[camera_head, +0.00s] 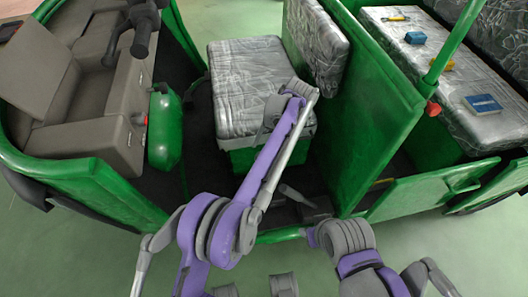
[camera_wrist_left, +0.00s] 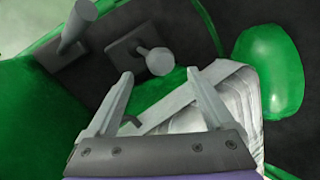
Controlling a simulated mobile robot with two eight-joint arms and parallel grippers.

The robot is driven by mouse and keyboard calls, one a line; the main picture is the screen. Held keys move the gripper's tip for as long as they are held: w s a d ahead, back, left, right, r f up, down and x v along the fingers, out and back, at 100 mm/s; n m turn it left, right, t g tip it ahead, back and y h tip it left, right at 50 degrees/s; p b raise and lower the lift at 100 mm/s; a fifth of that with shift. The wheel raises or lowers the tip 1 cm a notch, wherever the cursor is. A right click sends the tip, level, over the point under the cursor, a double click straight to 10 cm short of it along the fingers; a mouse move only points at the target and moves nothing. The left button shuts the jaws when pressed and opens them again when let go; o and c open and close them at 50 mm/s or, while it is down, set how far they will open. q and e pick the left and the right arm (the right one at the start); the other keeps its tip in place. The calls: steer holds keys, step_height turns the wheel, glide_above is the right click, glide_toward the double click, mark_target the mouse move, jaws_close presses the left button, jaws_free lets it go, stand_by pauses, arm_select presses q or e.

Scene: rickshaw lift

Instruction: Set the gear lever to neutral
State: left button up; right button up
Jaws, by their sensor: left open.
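Two grey levers on dark bases stand on the cab floor in the left wrist view: one with a round knob (camera_wrist_left: 155,61) just beyond my left fingers, and a thicker straight one (camera_wrist_left: 75,27) at upper left. I cannot tell which is the gear lever. A grey lever (camera_head: 297,197) also shows in the head view, low beside the green panel and partly behind my arm. My left gripper (camera_wrist_left: 160,75) is open and empty, its fingertips just short of the knobbed lever and not visibly gripping it. In the head view its fingers are hidden. My right gripper is out of view.
The plastic-wrapped driver's seat (camera_head: 240,75) stands beside my left arm. A green partition (camera_head: 375,105) rises to its right. A dashboard (camera_head: 105,125) with a handlebar (camera_head: 140,35) is at left. A green rounded housing (camera_head: 165,130) stands next to it.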

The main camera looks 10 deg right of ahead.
arm_select(q)
steer(key=v, duration=0.4)
steer(key=shift+r+p, duration=0.25)
steer(key=shift+p, duration=0.1)
